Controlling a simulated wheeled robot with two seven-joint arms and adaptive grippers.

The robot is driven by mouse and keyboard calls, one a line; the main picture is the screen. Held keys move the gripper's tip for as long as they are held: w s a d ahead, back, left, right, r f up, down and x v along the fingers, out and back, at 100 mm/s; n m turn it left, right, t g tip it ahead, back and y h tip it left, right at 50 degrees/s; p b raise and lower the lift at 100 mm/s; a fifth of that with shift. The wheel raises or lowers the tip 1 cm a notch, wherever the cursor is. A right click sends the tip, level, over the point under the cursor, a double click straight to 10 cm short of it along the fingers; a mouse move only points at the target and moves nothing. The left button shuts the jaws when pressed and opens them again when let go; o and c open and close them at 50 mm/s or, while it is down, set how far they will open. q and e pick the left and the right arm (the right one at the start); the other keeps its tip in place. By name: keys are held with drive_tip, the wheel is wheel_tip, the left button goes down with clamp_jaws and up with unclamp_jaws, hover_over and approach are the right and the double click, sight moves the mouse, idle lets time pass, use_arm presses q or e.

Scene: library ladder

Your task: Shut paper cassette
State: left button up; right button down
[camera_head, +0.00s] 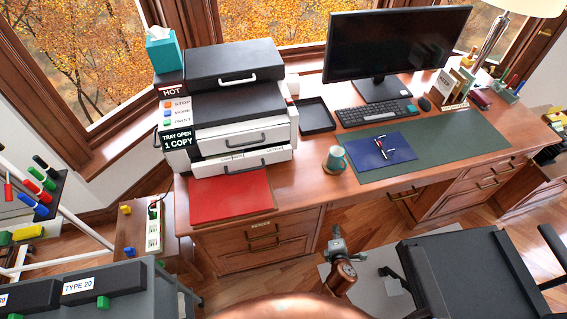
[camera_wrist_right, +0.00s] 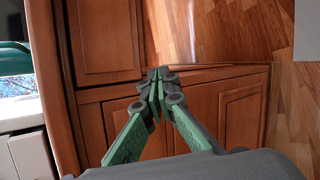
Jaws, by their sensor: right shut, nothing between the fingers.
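The printer (camera_head: 205,128) stands on the left part of the desk. The paper cassette (camera_head: 225,167) is its lowest white front, with a dark bar handle. It appears to stick out a little past the panel above, so it looks partly open. My right gripper (camera_head: 336,237) is in front of the desk, below the desktop, to the right of and apart from the cassette. In the right wrist view, its green fingers (camera_wrist_right: 157,76) are together and empty, in front of wooden cabinet panels. My left gripper is not in view.
A red folder (camera_head: 232,194) lies on the desk (camera_head: 300,183) in front of the printer. A mug (camera_head: 335,160), a blue notebook (camera_head: 381,150) and a black tray (camera_head: 316,115) are to its right. A black chair (camera_head: 465,275) stands at the lower right.

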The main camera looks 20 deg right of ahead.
sight(281, 157)
drive_tip(key=r, duration=0.4)
drive_tip(key=w+r+n+t+h, duration=0.1)
drive_tip(key=r, duration=0.3)
drive_tip(key=w+r+t, duration=0.1)
drive_tip(key=r, duration=0.3)
drive_tip(key=shift+d+r+n, duration=0.25)
drive_tip(key=shift+r+n, duration=0.05)
drive_tip(key=shift+n, duration=0.1)
drive_tip(key=w+a+r+n+t+y, duration=0.1)
drive_tip(key=w+a+r+n, duration=0.1)
drive_tip(key=a+n, duration=0.3)
drive_tip(key=w+a+r+n+t+y, duration=0.2)
drive_tip(key=a+r+n, duration=0.1)
drive_tip(key=a+n, duration=0.2)
drive_tip(key=w+a+r+n+t+y, duration=0.2)
drive_tip(key=w+a+n, duration=0.1)
drive_tip(key=a+n, duration=0.2)
drive_tip(key=shift+w+a+r+n, duration=0.1)
drive_tip(key=shift+a+r+n, duration=0.25)
drive_tip(key=shift+a, duration=0.3)
drive_tip(key=shift+w+a+r+n, duration=0.1)
drive_tip(key=shift+w+a+n, duration=0.1)
drive_tip(key=shift+w+n, duration=0.1)
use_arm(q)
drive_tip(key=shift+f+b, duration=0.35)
use_arm(e)
drive_tip(key=w, duration=1.3)
drive_tip(key=shift+w, duration=0.15)
drive_tip(key=shift+d, duration=0.1)
